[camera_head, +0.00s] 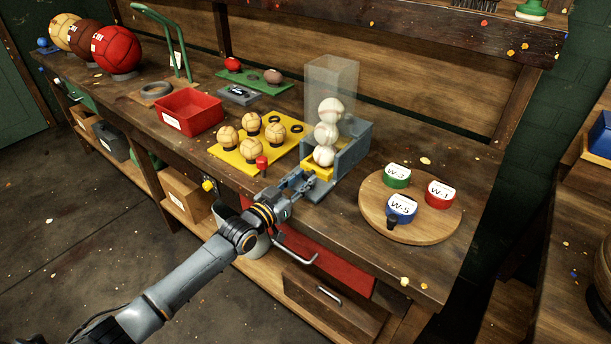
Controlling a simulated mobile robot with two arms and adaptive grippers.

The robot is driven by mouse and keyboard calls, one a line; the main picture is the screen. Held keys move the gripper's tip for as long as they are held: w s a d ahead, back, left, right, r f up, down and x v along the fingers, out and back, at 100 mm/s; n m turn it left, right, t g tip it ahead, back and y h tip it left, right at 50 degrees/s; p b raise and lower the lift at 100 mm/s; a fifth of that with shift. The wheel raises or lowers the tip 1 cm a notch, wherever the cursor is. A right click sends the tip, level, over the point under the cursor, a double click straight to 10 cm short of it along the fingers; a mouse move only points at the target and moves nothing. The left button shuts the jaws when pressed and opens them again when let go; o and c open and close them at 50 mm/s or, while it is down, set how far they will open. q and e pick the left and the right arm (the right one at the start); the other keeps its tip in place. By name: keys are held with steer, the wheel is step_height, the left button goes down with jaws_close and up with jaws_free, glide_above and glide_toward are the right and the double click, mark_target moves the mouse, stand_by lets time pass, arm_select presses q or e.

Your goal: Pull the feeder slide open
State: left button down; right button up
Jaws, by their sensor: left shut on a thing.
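The feeder is a blue-grey block (352,150) on the bench with a clear upright tube (332,75) over it. Pale balls (327,120) are stacked in the tube, the lowest just above the yellow feeder slide (318,171). The slide shows at the feeder's front. My left gripper (305,180) reaches in from the lower left and is shut at the slide's front end. The fingers hide the part they grip. My right gripper is not in view.
A yellow tray (228,154) with tan balls and a red-topped peg (261,164) stand left of my gripper. A round wooden board (425,228) with green, red and blue labelled pieces lies to the right. A red bin (190,112) stands further left.

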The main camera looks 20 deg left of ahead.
arm_select(q)
steer(key=p+v, duration=0.2)
steer(key=v, duration=0.5)
steer(key=shift+r+p, duration=0.1)
steer(key=shift+p, duration=0.25)
steer(key=c, duration=1.2)
jaws_free()
steer(key=shift+o, duration=0.6)
steer(key=shift+s, duration=0.15)
steer(key=v, duration=1.1)
steer(key=shift+s+a, duration=0.15)
steer(key=shift+s, duration=0.15)
